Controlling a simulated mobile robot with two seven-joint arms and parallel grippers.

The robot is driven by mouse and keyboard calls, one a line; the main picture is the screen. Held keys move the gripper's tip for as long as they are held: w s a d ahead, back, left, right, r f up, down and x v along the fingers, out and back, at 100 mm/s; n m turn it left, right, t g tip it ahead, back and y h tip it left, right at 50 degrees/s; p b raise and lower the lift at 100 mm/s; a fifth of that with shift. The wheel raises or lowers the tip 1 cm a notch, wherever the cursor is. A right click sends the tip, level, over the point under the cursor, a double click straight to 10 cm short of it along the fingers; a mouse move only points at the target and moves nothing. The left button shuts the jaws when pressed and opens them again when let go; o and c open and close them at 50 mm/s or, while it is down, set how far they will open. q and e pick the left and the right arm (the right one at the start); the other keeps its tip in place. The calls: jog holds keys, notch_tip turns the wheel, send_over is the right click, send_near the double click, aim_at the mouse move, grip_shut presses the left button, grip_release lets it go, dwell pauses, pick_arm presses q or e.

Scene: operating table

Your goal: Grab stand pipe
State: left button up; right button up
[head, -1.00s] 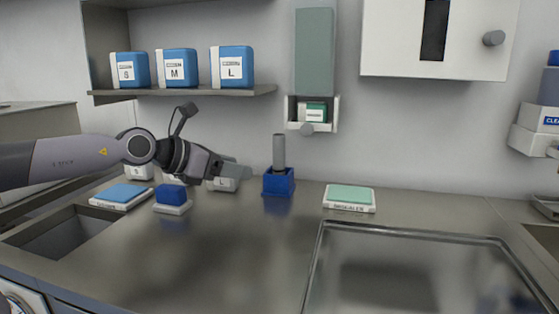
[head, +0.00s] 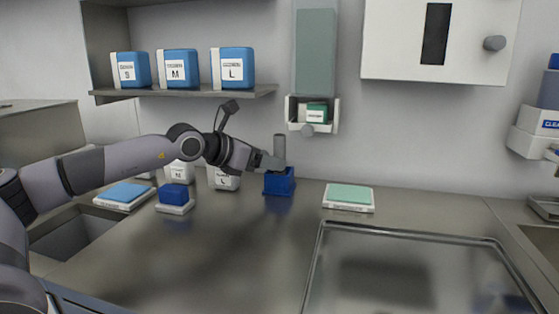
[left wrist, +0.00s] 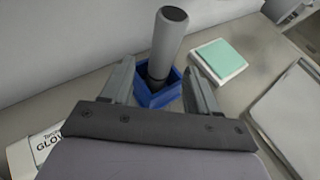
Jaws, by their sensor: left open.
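The stand pipe (head: 279,149) is a grey cylinder standing upright in a blue square holder (head: 279,184) at the back of the metal counter. In the left wrist view the pipe (left wrist: 167,45) rises from the blue holder (left wrist: 157,92) with a dark cap on top. My left gripper (head: 275,163) is beside the pipe, coming from the left. In the left wrist view its two fingers are apart, with the pipe's lower part between or just beyond them. I cannot tell whether they touch it. My right gripper is not in view.
White boxes (head: 224,179) stand behind my left arm. A blue block on a white base (head: 174,197) and a blue-topped pack (head: 124,194) lie left. A green-topped pack (head: 348,197) and a metal tray (head: 415,232) are right. A dispenser (head: 314,60) hangs above.

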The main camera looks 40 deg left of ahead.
pick_arm(q)
jog(key=shift+x, duration=1.9)
jog(key=shift+r, duration=0.15)
jog(key=c, duration=1.1)
